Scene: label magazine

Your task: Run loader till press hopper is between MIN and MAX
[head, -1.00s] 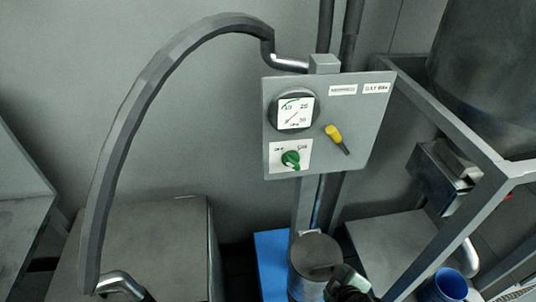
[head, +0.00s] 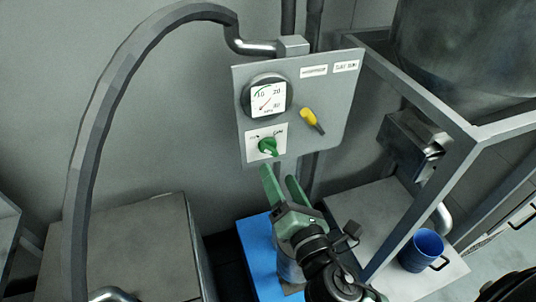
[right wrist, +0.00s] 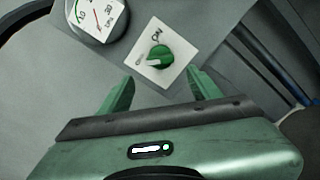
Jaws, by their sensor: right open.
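The grey control panel (head: 346,103) carries a round gauge (head: 267,97), a yellow-handled lever (head: 309,117) and a green rotary knob (head: 268,146) on a white plate. The knob also shows in the right wrist view (right wrist: 159,57), with ON lettered at its upper side. My right gripper (head: 279,172) has green fingers, open and empty, just below the knob. In the right wrist view the fingertips (right wrist: 160,82) stand to either side below the knob, apart from it. My left gripper is out of view. No MIN or MAX marks are readable.
A large steel vessel (head: 465,50) stands in a grey frame (head: 450,160) at the right. A blue mug (head: 421,250) sits on a grey surface (head: 372,208) below it. A thick curved hose (head: 105,100) arches on the left, above a grey cabinet (head: 125,245).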

